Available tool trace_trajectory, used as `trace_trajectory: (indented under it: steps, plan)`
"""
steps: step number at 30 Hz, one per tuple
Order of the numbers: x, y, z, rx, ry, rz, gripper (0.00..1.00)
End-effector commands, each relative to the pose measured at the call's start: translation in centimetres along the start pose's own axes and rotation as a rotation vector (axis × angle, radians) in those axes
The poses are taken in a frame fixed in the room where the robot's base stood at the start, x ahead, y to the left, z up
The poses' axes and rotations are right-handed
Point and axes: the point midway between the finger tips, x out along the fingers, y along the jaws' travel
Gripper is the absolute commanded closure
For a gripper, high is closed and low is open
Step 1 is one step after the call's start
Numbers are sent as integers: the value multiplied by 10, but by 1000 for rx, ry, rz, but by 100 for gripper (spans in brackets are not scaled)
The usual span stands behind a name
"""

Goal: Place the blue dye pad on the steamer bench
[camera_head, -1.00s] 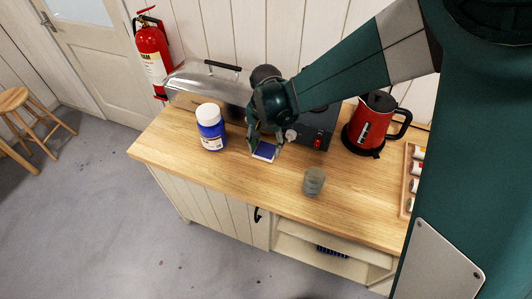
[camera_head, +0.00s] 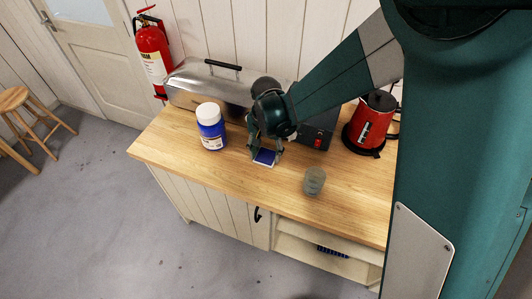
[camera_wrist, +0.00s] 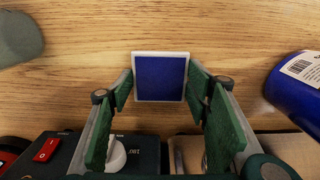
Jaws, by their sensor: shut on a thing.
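The blue dye pad (camera_head: 265,157) is a flat blue square with a white rim. My gripper (camera_head: 265,150) is at it, over the wooden bench top (camera_head: 230,165). In the wrist view the dye pad (camera_wrist: 160,77) lies between the two green fingertips (camera_wrist: 160,88), which touch its left and right edges. My gripper is shut on the pad. The pad is on or just above the wood; I cannot tell which.
A blue jar with a white lid (camera_head: 210,127) stands left of my gripper. A grey-green cup (camera_head: 314,181) stands to the right. Behind are a steel steamer box (camera_head: 205,88), a dark hotplate (camera_head: 318,130) and a red kettle (camera_head: 369,125). The front left of the bench is clear.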

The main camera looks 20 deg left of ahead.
Motion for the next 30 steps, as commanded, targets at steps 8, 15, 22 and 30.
trace_trajectory:
  steps: [8,15,22,30]
  plan:
    - [1,0,0,0,0,0,37]
    - [1,0,0,0,0,0,37]
    - [-4,0,0,0,0,0,37]
    - [-29,0,0,0,0,0,37]
